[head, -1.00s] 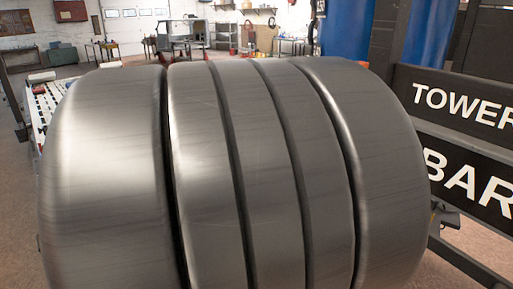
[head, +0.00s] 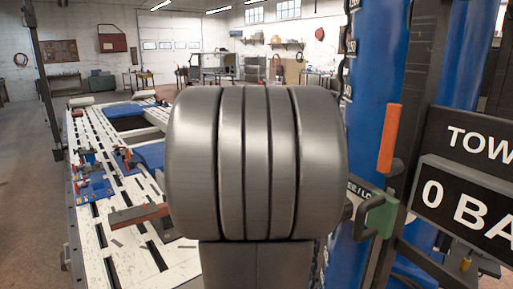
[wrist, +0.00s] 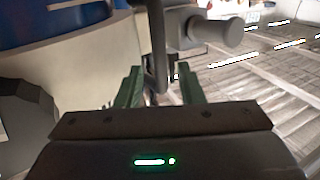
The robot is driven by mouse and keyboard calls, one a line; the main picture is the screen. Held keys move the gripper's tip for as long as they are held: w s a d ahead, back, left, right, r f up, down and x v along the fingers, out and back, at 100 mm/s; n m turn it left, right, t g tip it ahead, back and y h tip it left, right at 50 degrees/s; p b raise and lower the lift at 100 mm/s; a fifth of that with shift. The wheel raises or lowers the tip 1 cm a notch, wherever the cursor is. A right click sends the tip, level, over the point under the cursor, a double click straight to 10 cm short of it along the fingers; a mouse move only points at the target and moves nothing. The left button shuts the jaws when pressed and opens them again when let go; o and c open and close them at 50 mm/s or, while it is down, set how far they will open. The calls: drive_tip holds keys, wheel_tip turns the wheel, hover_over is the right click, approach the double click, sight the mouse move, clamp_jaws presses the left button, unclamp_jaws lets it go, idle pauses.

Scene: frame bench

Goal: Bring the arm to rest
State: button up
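My arm's big grey ribbed link fills the middle of the head view and hides what lies behind it. My gripper (wrist: 162,68) shows in the wrist view as two green fingers standing apart. A thin dark bar (wrist: 157,45) shows in the gap between them or just beyond it; I see no finger pressed on it. In the head view a green piece (head: 381,214), perhaps a finger of mine, shows right of the link, close to a dark post. An orange-handled lever (head: 389,138) stands above it.
A white slotted frame bench (head: 105,210) with clamps runs along the left. Blue columns (head: 375,100) and a dark sign reading "TOW" and "0 BA" (head: 465,200) stand close on the right. Open floor lies (head: 30,150) at the far left.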

drive_tip(key=shift+x, duration=2.75)
drive_tip(key=shift+f, duration=0.1)
